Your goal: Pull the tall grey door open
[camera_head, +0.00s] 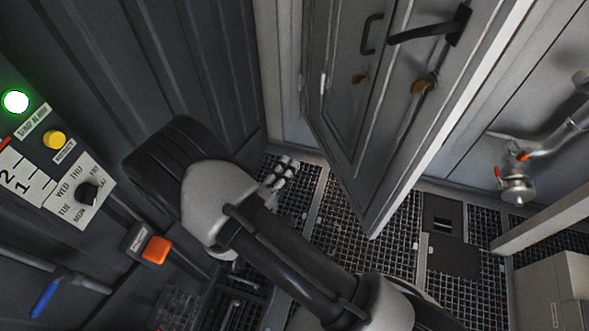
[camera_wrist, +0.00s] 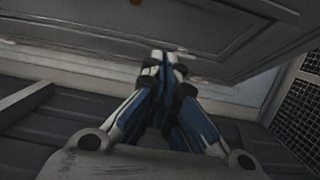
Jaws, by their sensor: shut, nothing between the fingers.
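The tall grey door (camera_head: 390,110) stands ajar in the head view, swung out at an angle over the grated floor. A black lever handle (camera_head: 430,32) and a brass-coloured lock piece sit near its pale free edge. A second black handle (camera_head: 370,35) is on the panel. My gripper (camera_head: 284,172) is low, left of the door's lower part, partly hidden by my arm. In the wrist view, its fingers (camera_wrist: 168,60) are shut together and empty. The grey door panel (camera_wrist: 230,35) fills the upper part there, close beyond the fingertips. I cannot tell whether they touch it.
A control panel (camera_head: 62,165) with a green light, yellow button and dial is at left, with an orange switch (camera_head: 156,249) below. A pipe with a valve (camera_head: 518,185) is at right. A pale beam (camera_head: 545,222) and box (camera_head: 550,290) stand lower right.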

